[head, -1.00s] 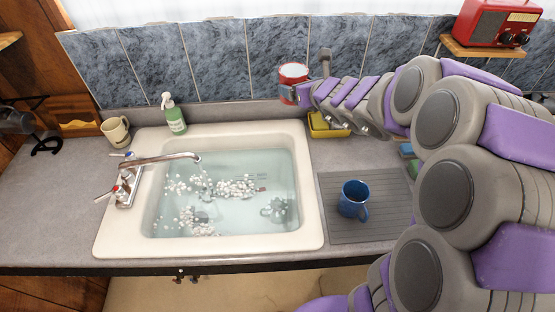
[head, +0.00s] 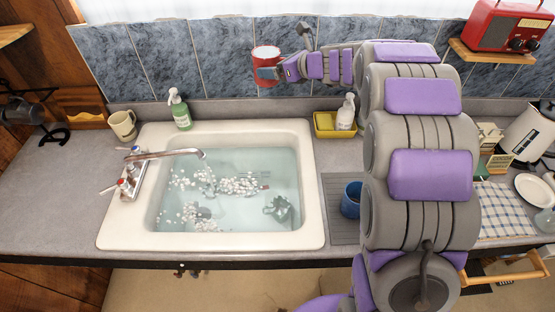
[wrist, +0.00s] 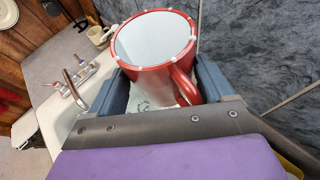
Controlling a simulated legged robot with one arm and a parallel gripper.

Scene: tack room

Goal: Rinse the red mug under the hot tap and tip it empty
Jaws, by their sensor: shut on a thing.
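The red mug (head: 266,53) is held upright in the air in front of the tiled wall, behind the sink's back edge. My gripper (head: 268,73) is shut on it. In the wrist view the mug (wrist: 148,62) sits between the two blue-grey fingers, its handle towards me. Its inside looks pale and smooth; I cannot tell whether it holds liquid. The tap (head: 170,153) stands at the sink's left side, its spout over the basin, with a red-marked handle (head: 122,184) and a blue-marked one. The sink (head: 312,200) holds water with white foam.
A green soap bottle (head: 181,116) and a beige mug (head: 122,125) stand behind the sink on the left. A yellow tray (head: 322,122) with a white bottle (head: 346,113) is behind on the right. A blue mug (head: 351,199) stands on the grey mat, partly behind my arm.

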